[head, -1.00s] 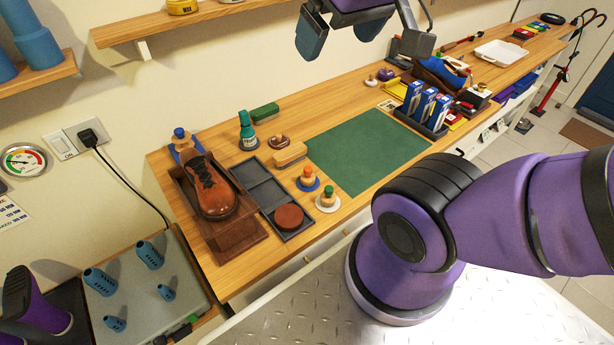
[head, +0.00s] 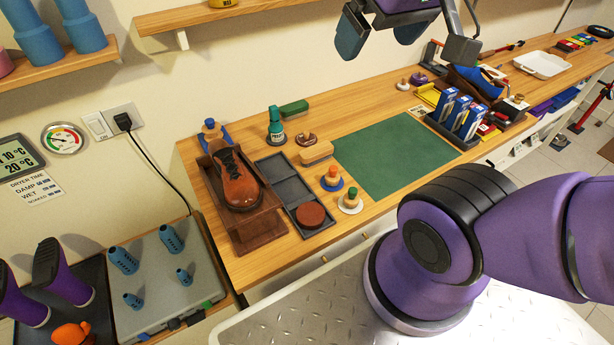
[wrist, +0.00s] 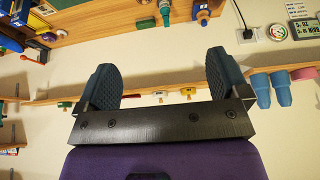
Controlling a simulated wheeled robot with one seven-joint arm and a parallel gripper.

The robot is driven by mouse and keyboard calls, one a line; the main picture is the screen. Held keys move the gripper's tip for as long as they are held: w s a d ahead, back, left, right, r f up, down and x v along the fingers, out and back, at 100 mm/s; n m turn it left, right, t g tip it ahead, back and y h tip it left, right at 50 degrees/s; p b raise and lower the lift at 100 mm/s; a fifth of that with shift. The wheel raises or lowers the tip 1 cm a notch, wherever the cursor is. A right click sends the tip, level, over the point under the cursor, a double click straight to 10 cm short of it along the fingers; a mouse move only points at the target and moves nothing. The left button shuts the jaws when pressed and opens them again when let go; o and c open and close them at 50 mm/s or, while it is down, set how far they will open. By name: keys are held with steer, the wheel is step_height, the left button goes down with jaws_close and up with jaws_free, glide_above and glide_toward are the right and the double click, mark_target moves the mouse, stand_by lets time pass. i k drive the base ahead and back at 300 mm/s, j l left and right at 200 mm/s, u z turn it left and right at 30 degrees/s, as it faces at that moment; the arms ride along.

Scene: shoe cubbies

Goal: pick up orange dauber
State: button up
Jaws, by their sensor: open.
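A small dauber with an orange-red knob (head: 332,174), which I take for the orange dauber, stands upright on a blue disc on the wooden bench. A similar dauber with a green top (head: 350,196) stands beside it on a white disc. My gripper (head: 407,40) is high above the back of the bench, near the wall, well up and to the right of the orange dauber. In the wrist view my gripper (wrist: 165,82) has its two fingers wide apart with nothing between them. I cannot make out the orange dauber in the wrist view.
A brown shoe (head: 236,182) on a stand and a dark tray (head: 284,186) with a round brown tin are left of the daubers. A wooden brush (head: 316,152) lies just behind. A clear green mat (head: 395,155) is to the right. A shelf (head: 225,15) overhangs the wall.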

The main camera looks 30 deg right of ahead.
mark_target(332, 178)
steer(key=j+z, duration=0.25)
steer(key=j, duration=0.2)
steer(key=k+j+z, duration=0.1)
steer(key=j+z, duration=0.15)
steer(key=j, duration=0.15)
steer(key=k+j+z, duration=0.1)
steer(key=j+z, duration=0.15)
steer(key=j, duration=0.15)
